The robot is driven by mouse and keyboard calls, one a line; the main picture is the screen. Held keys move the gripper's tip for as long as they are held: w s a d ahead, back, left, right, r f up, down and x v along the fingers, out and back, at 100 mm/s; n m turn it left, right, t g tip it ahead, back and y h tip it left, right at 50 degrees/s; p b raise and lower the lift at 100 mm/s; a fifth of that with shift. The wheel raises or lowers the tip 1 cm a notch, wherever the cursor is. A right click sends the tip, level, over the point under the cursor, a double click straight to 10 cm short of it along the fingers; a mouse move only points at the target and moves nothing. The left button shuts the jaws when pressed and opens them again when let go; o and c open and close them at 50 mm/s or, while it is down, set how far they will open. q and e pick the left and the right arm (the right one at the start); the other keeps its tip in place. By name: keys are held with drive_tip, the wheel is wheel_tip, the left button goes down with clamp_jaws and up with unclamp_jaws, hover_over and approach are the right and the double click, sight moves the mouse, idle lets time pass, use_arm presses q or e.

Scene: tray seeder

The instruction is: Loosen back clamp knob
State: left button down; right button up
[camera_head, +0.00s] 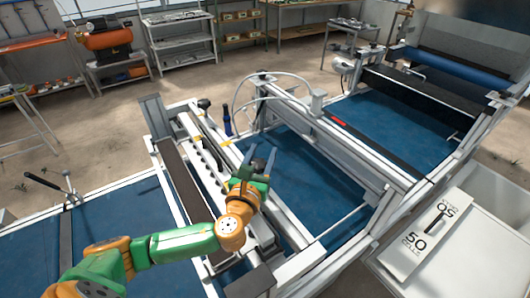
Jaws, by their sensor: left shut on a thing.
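My left gripper (261,160) is over the middle of the seeder, beside the pale rail with a row of holes (203,155). How far the knob is turned cannot be seen. A separate black knob (203,103) stands at the far end of the rail, clear of the gripper. My right gripper is not in view.
A blue bottle-like part (227,120) stands upright beyond the gripper. A grey hose (240,88) arches over the frame. A lever with a black grip (42,180) is at the left. A white panel marked 50 (428,235) lies at the right. Blue beds lie between the rails.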

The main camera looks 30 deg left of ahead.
use_arm(q)
drive_tip(key=shift+s+a+r+n+g+y, duration=0.1)
drive_tip(key=shift+a+n+g+y, duration=0.1)
drive_tip(key=shift+n+g+y, duration=0.6)
drive_tip(key=shift+s+a+n+g+y, duration=0.1)
drive_tip(key=shift+a+n+g+y, duration=0.15)
drive_tip(key=shift+n+y, duration=1)
drive_tip(key=shift+s+a+r+n+g+y, duration=0.15)
drive_tip(key=shift+n+g+y, duration=0.35)
drive_tip(key=shift+y, duration=1.15)
drive_tip(key=shift+a, duration=0.1)
drive_tip(key=c, duration=0.6)
unclamp_jaws()
drive_tip(key=o, duration=0.3)
drive_tip(key=shift+f, duration=0.15)
drive_tip(key=shift+w, duration=0.15)
